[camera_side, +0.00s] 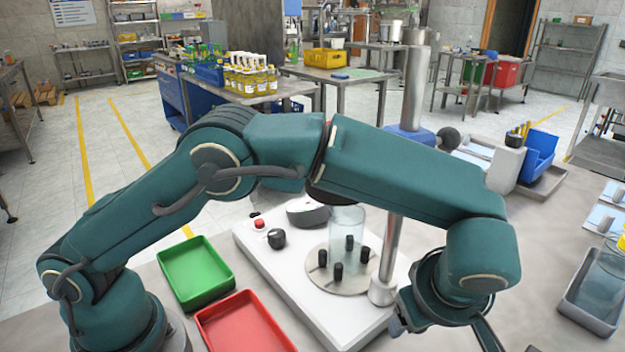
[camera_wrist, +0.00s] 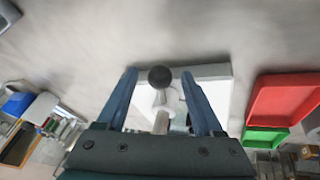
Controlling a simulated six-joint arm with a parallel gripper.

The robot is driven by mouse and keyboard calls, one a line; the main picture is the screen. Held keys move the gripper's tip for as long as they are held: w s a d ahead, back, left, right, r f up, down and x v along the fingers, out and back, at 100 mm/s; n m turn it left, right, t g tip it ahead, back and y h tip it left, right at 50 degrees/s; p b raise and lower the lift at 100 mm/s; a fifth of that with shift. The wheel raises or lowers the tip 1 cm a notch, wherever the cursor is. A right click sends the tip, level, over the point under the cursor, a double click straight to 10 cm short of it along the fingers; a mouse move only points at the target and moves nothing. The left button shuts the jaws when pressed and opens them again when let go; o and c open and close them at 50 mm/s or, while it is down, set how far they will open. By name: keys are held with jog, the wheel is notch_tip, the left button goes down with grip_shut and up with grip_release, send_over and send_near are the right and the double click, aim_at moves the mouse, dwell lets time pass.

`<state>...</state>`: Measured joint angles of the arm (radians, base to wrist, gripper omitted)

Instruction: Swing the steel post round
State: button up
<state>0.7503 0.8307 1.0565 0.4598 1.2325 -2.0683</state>
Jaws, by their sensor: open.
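The steel post (camera_side: 392,245) stands upright at the right of the feeder's white base (camera_side: 262,242), with a thicker grey cylinder (camera_side: 416,85) and a blue part around its upper end. A black ball knob (camera_side: 447,138) shows right of the blue part, partly hidden by my arm. In the wrist view a black ball knob (camera_wrist: 160,77) on a pale metal stem lies between the fingertips of my gripper (camera_wrist: 160,71). The blue fingers are apart, with a gap on both sides of the knob; depth between them is unclear. In the side view my gripper is largely hidden at lower right.
A clear cylinder (camera_side: 347,222) and several black caps (camera_side: 337,271) stand on the round plate. Green (camera_side: 196,270) and red (camera_side: 243,325) trays lie left of the base. A clear container in a grey tray (camera_side: 590,303) stands at right.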

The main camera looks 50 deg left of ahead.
grip_shut()
dwell(1.4)
